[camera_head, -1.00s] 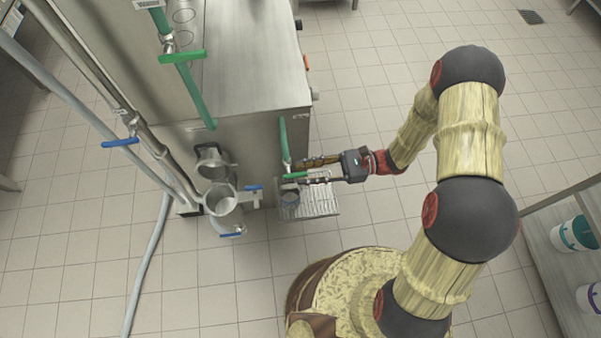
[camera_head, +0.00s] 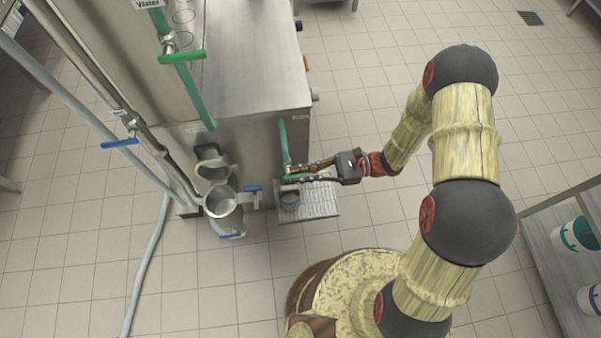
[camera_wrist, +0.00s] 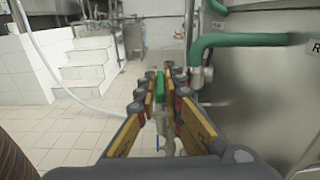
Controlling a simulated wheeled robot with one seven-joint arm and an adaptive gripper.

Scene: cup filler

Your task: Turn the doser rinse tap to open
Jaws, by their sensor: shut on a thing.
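The doser rinse tap has a green lever handle (camera_head: 292,177) below a green pipe (camera_head: 282,140) on the front of the steel machine. My gripper (camera_head: 298,172) has its fingers closed around the handle. In the wrist view the green handle (camera_wrist: 160,86) lies between the two fingers of my gripper (camera_wrist: 160,84), and the green pipe (camera_wrist: 245,41) curves in at the upper right. The fingers hide part of the handle and tap body.
A wire drip tray (camera_head: 318,204) is below the tap, with a cup-like holder (camera_head: 289,198) above it. Left of it are a steel funnel (camera_head: 221,202) and a blue lever (camera_head: 232,236). Another green lever (camera_head: 182,57) is higher on the machine.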

